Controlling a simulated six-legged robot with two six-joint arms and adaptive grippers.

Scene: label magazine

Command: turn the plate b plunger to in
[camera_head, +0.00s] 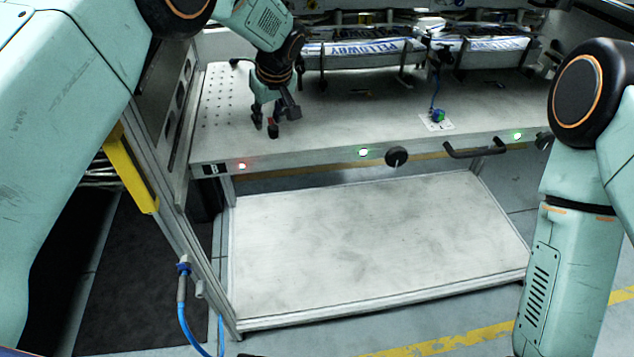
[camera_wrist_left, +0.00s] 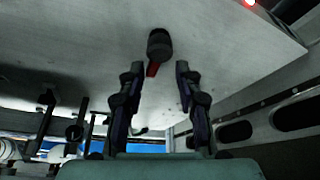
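A dark round knob with a red part below it, which looks like the plunger (camera_wrist_left: 159,42), stands out from the pale plate in the left wrist view. My left gripper (camera_wrist_left: 158,70) is open, with one finger on each side of the line to the knob. The knob sits just beyond the fingertips, and I see no clear contact. In the head view my left gripper (camera_head: 265,122) points down over the left part of the bench top (camera_head: 330,115), near its perforated area. There the plunger cannot be told apart from the dark fingers. My right gripper is out of view.
The front edge carries a small black-and-white B mark (camera_head: 215,169), a red light (camera_head: 242,166), green lights, a black knob (camera_head: 397,157) and a handle (camera_head: 475,149). Wrapped rolls (camera_head: 365,54) lie at the back. A small blue-green device (camera_head: 438,116) stands right of centre. A lower shelf (camera_head: 370,245) is empty.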

